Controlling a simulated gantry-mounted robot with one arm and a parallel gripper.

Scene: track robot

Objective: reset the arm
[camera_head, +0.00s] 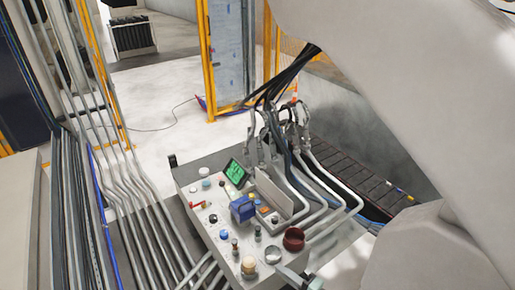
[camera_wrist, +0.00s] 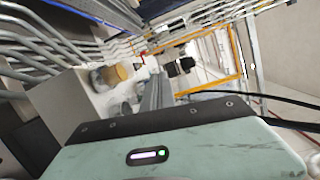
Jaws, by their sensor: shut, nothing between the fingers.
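My gripper (camera_wrist: 158,80) shows in the wrist view as narrow grey fingers held together, pointing away from the pale green gripper body with its black band. It is shut and empty. A beige-capped knob (camera_wrist: 115,73) on the console is just left of the fingers, apart from them as far as I can tell. In the head view my large white arm links fill the right side.
The grey control console (camera_head: 220,235) stands at the lower middle, with a green screen (camera_head: 236,173), a blue block (camera_head: 242,208), a dark red knob (camera_head: 294,239) and several buttons. Metal pipes (camera_head: 150,235) run along the left. Open floor (camera_head: 165,95) lies behind, beside a yellow frame (camera_head: 206,60).

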